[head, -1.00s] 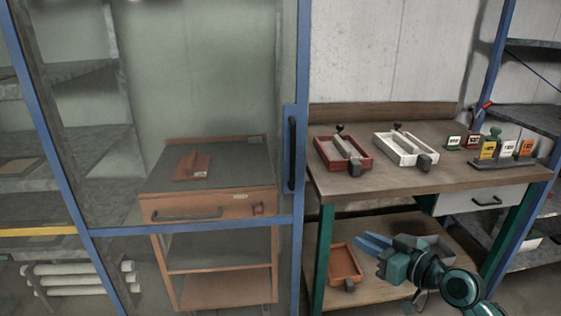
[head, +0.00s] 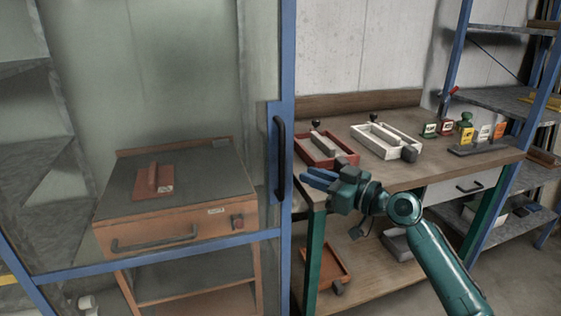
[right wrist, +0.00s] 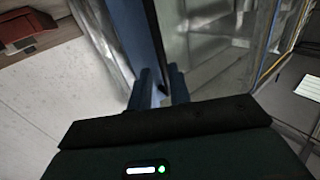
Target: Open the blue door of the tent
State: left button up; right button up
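The blue door (head: 287,60) of the tent is a blue frame around clear panels, on the left of the head view, and looks shut. Its black vertical handle (head: 279,158) sits on a blue plate at the door's right edge. My right gripper (head: 316,180) is just right of the handle's lower part, with its blue fingers pointing left toward it. The fingers are apart with nothing between them. The right wrist view shows the open fingers (right wrist: 161,86) close to the blue frame (right wrist: 122,35). My left gripper is not in view.
A workbench (head: 440,160) with a red tray (head: 316,160) and a white tray (head: 362,143) stands right of the door, close behind my right arm. An orange cart (head: 170,225) stands behind the clear panel. Blue-framed shelves (head: 500,100) stand at the far right.

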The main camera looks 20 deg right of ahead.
aim_at(284, 166)
jog(key=p+x, duration=0.1)
jog(key=x, duration=0.8)
jog(key=shift+c, duration=0.5)
grip_shut()
